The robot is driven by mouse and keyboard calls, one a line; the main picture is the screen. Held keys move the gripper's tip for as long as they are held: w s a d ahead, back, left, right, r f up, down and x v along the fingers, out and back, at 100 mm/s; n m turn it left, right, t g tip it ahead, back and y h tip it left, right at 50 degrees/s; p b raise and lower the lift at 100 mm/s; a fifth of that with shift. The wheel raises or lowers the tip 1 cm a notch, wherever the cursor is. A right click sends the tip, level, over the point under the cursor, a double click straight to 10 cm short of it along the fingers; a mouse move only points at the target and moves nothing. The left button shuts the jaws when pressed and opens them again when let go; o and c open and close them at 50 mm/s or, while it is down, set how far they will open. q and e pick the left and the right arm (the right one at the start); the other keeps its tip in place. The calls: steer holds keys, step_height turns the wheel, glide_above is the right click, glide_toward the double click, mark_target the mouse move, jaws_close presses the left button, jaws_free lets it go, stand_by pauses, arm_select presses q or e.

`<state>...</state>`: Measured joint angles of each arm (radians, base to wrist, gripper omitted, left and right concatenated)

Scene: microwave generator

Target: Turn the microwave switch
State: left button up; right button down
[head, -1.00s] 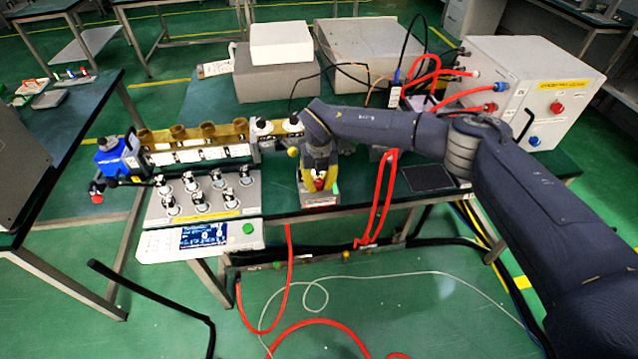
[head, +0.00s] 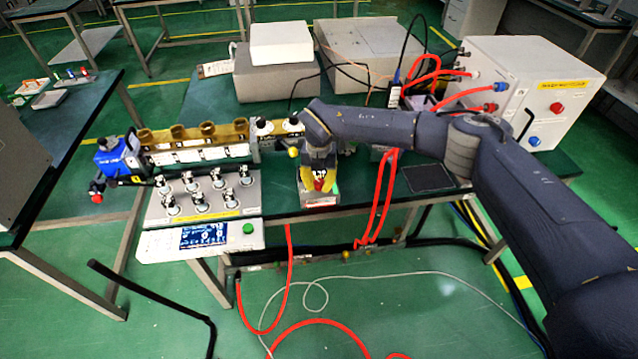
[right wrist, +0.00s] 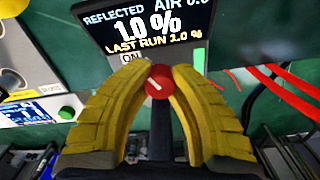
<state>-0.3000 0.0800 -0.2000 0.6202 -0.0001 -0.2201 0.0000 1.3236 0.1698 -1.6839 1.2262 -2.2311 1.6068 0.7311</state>
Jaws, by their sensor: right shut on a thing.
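The microwave switch is a red round knob with a pale pointer line (right wrist: 158,84), on the front of a small unit with a black display panel (right wrist: 130,28). The pointer line is tilted. In the head view the right gripper (head: 320,182) is over the unit at the table's front edge and hides most of it. My left gripper is out of view.
Left of the unit is a panel of several silver knobs (head: 205,193) with a screen below it (head: 205,234). Red cables (head: 381,200) hang to its right. A white box with red and blue buttons (head: 530,90) stands at the right back.

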mark_target(319, 182)
steer(key=c, duration=1.3)
jaws_free()
steer(key=shift+c, duration=0.2)
step_height(319, 182, up, 12)
